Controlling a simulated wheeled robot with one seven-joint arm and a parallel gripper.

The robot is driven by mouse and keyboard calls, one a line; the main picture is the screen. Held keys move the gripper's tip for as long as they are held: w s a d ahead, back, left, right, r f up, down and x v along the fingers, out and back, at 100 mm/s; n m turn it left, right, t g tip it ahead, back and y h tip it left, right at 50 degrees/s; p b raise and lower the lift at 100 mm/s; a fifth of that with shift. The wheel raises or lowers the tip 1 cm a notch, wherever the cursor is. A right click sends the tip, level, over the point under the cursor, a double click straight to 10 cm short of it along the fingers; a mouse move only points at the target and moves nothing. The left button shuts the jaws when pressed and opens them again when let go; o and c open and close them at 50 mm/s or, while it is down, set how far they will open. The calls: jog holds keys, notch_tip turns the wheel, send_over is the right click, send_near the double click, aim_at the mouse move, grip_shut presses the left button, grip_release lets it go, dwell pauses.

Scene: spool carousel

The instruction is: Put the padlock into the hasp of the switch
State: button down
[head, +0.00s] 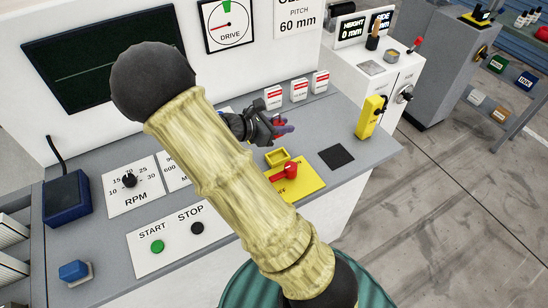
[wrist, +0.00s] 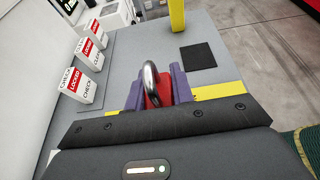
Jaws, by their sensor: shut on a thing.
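My gripper (head: 284,127) is shut on the padlock (wrist: 152,96), above the grey bench top. In the wrist view the purple fingers stand on both sides of its red body, and its steel shackle loop points up. In the head view only a little red shows at the fingers. The switch (head: 290,172) has a red handle on a yellow plate (head: 311,178), with a raised yellow frame (head: 277,157) behind the handle. My gripper is behind this frame and apart from it. In the wrist view only parts of the yellow plate (wrist: 220,91) show; the handle and hasp are hidden.
Several red-and-white tags (head: 299,90) stand along the back of the bench. A black square pad (head: 336,157) lies right of the switch, and a yellow post (head: 371,118) stands beyond it. START and STOP buttons (head: 177,240) are front left. My arm covers the middle of the bench.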

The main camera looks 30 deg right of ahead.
jog(key=shift+s+d, duration=0.15)
jog(key=shift+s, duration=0.1)
send_over(282, 156)
jog(key=f, duration=0.5)
jog(key=shift+s+d+f+p, duration=0.1)
jog(key=shift+s+f+p, duration=0.15)
jog(key=shift+p, duration=0.1)
jog(key=shift+w+f, duration=0.15)
jog(key=shift+w, duration=0.05)
jog(key=shift+w+f, duration=0.1)
jog(key=shift+f, duration=2)
